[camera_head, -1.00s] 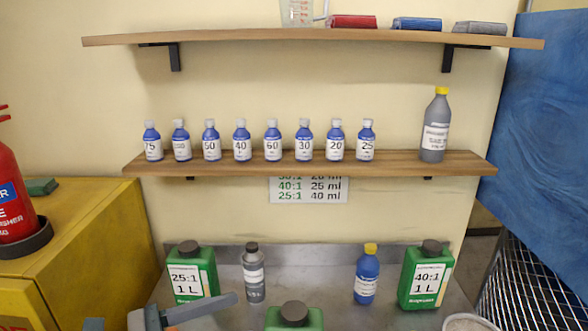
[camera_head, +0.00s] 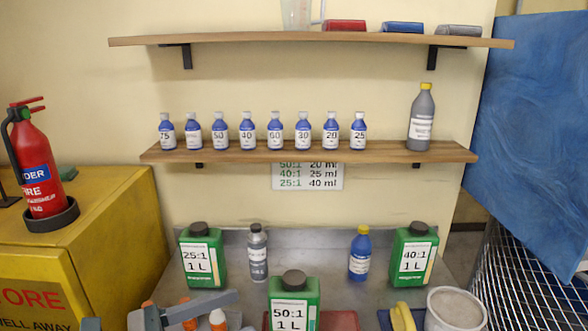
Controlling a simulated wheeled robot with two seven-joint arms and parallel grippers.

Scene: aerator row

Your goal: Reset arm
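Grey parts of my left arm or gripper (camera_head: 180,311) show at the bottom left edge, in front of the bench. Its fingertips cannot be made out clearly, and I see nothing held. My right gripper is out of view. On the bench stand a green 25:1 can (camera_head: 203,262), a grey bottle (camera_head: 257,258), a blue bottle with a yellow cap (camera_head: 360,262), a green 40:1 can (camera_head: 413,262) and, nearer, a green 50:1 can (camera_head: 293,293). All are upright.
Several small blue bottles (camera_head: 275,133) and a grey yellow-capped bottle (camera_head: 421,120) stand on the lower shelf (camera_head: 310,153). A yellow cabinet (camera_head: 110,220) with a fire extinguisher (camera_head: 38,170) is left. A white tub (camera_head: 456,308) and wire rack (camera_head: 530,275) are right.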

